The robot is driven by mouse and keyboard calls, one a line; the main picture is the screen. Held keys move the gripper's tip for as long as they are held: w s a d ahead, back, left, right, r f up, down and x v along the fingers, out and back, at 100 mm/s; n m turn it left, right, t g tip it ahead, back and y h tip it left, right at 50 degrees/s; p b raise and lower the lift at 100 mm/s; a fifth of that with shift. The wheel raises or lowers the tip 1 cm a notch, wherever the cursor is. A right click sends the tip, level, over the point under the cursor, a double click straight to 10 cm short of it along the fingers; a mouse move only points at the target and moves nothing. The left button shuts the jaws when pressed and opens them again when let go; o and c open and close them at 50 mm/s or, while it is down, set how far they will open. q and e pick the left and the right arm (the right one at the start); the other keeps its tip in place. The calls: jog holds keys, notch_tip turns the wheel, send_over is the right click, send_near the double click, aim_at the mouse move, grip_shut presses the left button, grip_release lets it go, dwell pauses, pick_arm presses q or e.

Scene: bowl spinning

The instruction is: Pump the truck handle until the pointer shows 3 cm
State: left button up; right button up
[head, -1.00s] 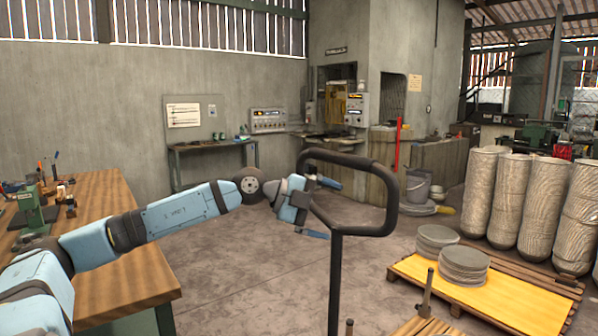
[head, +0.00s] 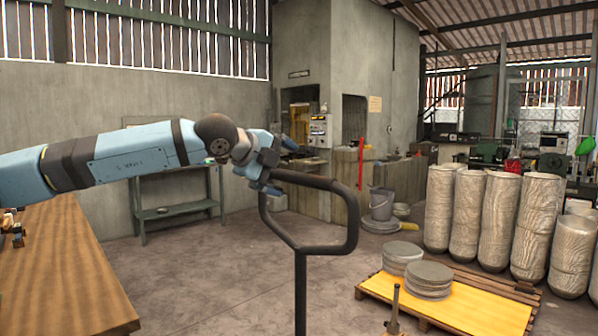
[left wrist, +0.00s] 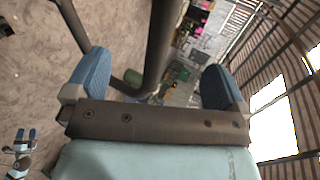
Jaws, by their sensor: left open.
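The truck handle (head: 353,235) is a dark loop on an upright pole at the middle of the head view. My left gripper (head: 274,172) is open at the upper left corner of the loop. In the left wrist view its blue fingers (left wrist: 157,82) are wide apart, and the dark handle bar (left wrist: 162,45) crosses the picture between them. I cannot tell whether the bar lies inside the jaws or just beyond. A small gripper with two separated blue tips, seemingly my right gripper (left wrist: 25,135), shows at lower left there.
A wooden workbench (head: 62,265) stands at the left. A wooden pallet with a yellow top (head: 450,312) carries stacked grey discs (head: 428,280) at the lower right. Several tall pale stacks (head: 497,215) stand behind it. The concrete floor between bench and handle is clear.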

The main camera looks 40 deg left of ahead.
aim_at(296, 179)
pick_arm(q)
jog(key=b+x, duration=0.1)
jog(key=x, duration=0.1)
jog(key=b+x, duration=0.1)
jog(key=x, duration=0.2)
jog(key=shift+f+b, duration=0.3)
jog(key=shift+b, duration=0.05)
jog(key=shift+w+f+b, duration=0.15)
jog(key=shift+w+b, duration=0.15)
jog(key=shift+w, duration=0.1)
jog(key=shift+w+d+b, duration=0.1)
jog(key=shift+w+b, duration=0.2)
jog(key=shift+w, duration=0.2)
pick_arm(e)
jog(key=shift+w+a+f, duration=0.2)
jog(key=shift+w+f, duration=0.05)
jog(key=shift+w, duration=0.05)
pick_arm(q)
jog(key=c, duration=1.6)
pick_arm(e)
jog(key=shift+s+f, duration=0.1)
jog(key=shift+f, duration=0.05)
jog(key=shift+f, duration=0.1)
